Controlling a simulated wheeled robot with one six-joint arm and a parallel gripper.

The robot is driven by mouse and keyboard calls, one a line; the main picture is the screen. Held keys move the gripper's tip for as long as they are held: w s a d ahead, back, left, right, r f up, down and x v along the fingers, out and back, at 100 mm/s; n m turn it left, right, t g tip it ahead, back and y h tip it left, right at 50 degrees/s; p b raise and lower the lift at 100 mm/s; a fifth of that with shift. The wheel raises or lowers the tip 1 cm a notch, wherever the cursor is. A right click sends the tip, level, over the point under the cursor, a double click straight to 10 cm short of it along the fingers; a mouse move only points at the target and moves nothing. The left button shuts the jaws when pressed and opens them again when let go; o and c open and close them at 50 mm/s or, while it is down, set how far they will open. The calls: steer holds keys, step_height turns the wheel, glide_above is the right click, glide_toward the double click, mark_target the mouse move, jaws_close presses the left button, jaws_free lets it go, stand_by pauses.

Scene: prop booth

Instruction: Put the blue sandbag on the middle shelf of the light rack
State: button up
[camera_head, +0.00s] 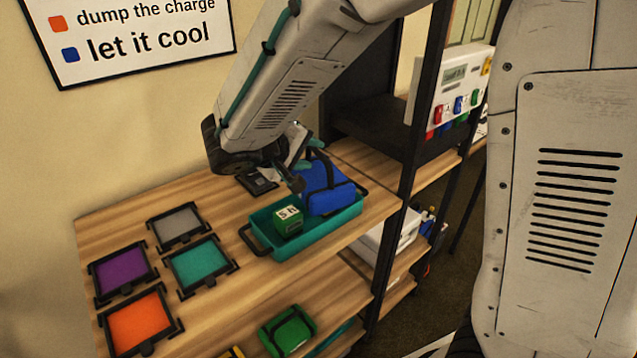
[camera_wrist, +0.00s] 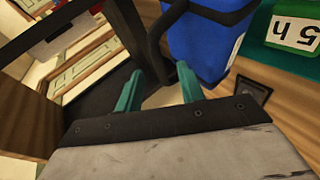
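The blue sandbag (camera_head: 328,199) has black straps and sits in the right end of a teal tray (camera_head: 325,235) on the rack's wooden shelf. A green block (camera_head: 288,221) marked "5 h" lies beside it in the tray. My gripper (camera_head: 303,172) is just above and left of the bag, at its top. In the wrist view my gripper (camera_wrist: 160,88) has its two teal fingers apart. The blue sandbag (camera_wrist: 208,40) is just beyond the right finger, and its black strap loop reaches down between the fingertips. I cannot tell whether the fingers touch the strap.
Purple (camera_head: 123,271), orange (camera_head: 138,322), teal (camera_head: 201,263) and grey (camera_head: 178,224) framed pads lie on the shelf's left. A green bag (camera_head: 287,331) lies on a lower shelf. A black upright (camera_head: 414,150) stands right of the tray. A white panel (camera_head: 455,85) with coloured switches is behind.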

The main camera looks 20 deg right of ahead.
mark_target(318, 154)
steer(key=x, duration=0.4)
steer(key=shift+w+d, duration=0.1)
steer(key=shift+d, duration=0.05)
jaws_close()
stand_by(1.2)
